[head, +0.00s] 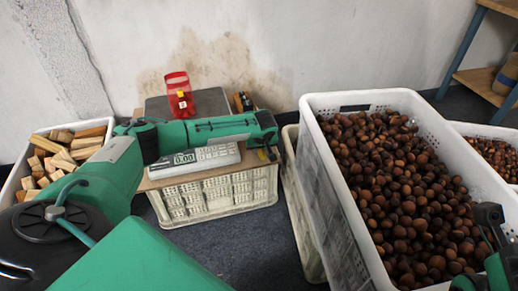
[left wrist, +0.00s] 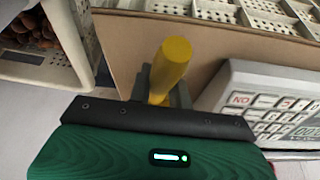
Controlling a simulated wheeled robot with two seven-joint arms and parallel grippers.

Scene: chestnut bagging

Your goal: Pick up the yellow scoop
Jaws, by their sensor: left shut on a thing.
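The yellow scoop's handle (left wrist: 171,66) stands up between the dark fingers of my left gripper (left wrist: 160,88) in the left wrist view. The gripper is shut on the handle. The rest of the scoop is hidden. In the head view my left arm reaches across the scale, and its gripper (head: 266,152) is at the scale's right end, largely hidden by the arm. Part of my right gripper (head: 488,235) shows at the lower right edge, over the chestnut crate; its jaws cannot be judged.
A scale (head: 196,161) lies on a board over an upturned pale crate (head: 215,201). A red container (head: 179,93) stands on the scale's dark plate (head: 214,103). A tall white crate (head: 318,150) of chestnuts is right. A wood crate (head: 104,122) is left.

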